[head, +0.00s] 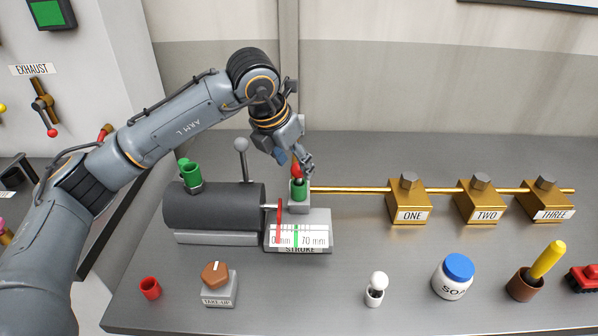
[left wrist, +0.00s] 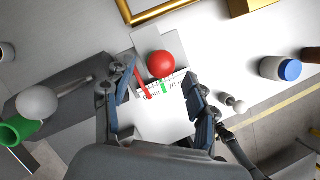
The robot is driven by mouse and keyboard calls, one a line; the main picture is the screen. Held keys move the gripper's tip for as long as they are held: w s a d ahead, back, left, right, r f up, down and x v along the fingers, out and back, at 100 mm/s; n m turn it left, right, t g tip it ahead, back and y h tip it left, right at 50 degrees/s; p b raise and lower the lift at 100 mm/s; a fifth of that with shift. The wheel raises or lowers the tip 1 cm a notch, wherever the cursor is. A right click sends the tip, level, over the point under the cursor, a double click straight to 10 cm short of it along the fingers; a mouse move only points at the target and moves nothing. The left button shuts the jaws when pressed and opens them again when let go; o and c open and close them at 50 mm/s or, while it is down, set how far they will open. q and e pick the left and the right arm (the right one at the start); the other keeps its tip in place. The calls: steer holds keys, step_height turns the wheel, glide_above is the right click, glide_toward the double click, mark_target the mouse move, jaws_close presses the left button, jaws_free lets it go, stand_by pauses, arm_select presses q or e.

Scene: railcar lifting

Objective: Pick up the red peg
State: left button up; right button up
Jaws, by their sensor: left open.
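The red peg (head: 297,171) stands in a green socket (head: 299,190) on a small grey block at the right end of the dark cylinder. In the left wrist view its round red top (left wrist: 161,64) shows just beyond the fingertips, roughly centred between them. My left gripper (head: 295,159) is just above the peg, pointing down. In the left wrist view its two fingers (left wrist: 158,82) are spread with nothing held between them. The peg's lower part is hidden in the socket. My right gripper is not in view.
A stroke gauge (head: 300,236) sits in front of the socket, and a grey-knobbed lever (head: 241,146) rises behind the cylinder (head: 213,208). A brass rod (head: 350,190) runs right to the brass blocks (head: 409,202). An empty red cup (head: 150,288) stands front left.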

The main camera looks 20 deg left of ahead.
mark_target(295, 168)
arm_select(q)
steer(key=shift+p+x, duration=0.45)
steer(key=shift+x, duration=1.5)
steer(key=shift+s+a, duration=0.1)
jaws_close()
steer(key=shift+r, duration=0.15)
